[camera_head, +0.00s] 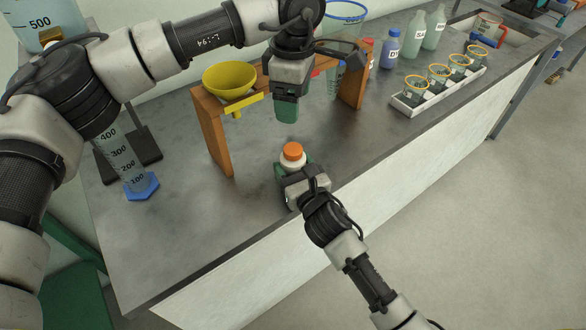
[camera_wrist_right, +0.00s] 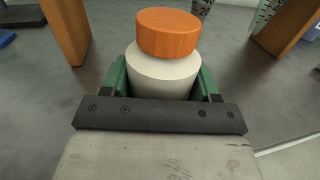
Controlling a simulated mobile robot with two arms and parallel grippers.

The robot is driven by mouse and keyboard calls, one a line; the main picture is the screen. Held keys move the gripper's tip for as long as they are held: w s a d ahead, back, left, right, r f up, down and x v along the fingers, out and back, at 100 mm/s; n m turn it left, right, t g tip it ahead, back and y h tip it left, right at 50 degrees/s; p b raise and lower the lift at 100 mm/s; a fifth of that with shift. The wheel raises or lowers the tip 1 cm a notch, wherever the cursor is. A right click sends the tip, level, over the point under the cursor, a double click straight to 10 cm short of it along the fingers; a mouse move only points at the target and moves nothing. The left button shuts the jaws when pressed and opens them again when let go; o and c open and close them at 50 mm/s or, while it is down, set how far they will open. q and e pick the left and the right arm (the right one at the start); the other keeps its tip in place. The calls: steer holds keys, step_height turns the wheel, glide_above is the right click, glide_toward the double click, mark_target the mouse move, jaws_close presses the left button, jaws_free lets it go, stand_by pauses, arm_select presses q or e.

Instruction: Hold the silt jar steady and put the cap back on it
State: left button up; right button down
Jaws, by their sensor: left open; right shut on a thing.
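The silt jar (camera_head: 293,163) is a white jar standing upright on the grey bench near its front edge. It also shows in the right wrist view (camera_wrist_right: 163,75). The orange cap (camera_head: 293,151) sits level on top of the jar, and it is plain in the right wrist view (camera_wrist_right: 168,33); I cannot tell how tightly it is seated. My right gripper (camera_head: 291,172) is shut on the jar, its green fingers on either side of the body below the cap. My left gripper (camera_head: 287,110) is open, pointing down above and behind the jar, apart from the cap.
A wooden stand (camera_head: 213,135) with a yellow funnel (camera_head: 229,79) is behind the jar. A graduated cylinder with a blue foot (camera_head: 141,187) stands left. A white tray of small jars (camera_head: 412,107), a blue bottle (camera_head: 390,48) and pale green bottles are right. The front bench is clear.

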steer(key=shift+c, duration=0.9)
jaws_free()
steer(key=b+v, duration=0.1)
steer(key=v, duration=0.9)
steer(key=shift+s, duration=0.35)
steer(key=shift+d, duration=0.2)
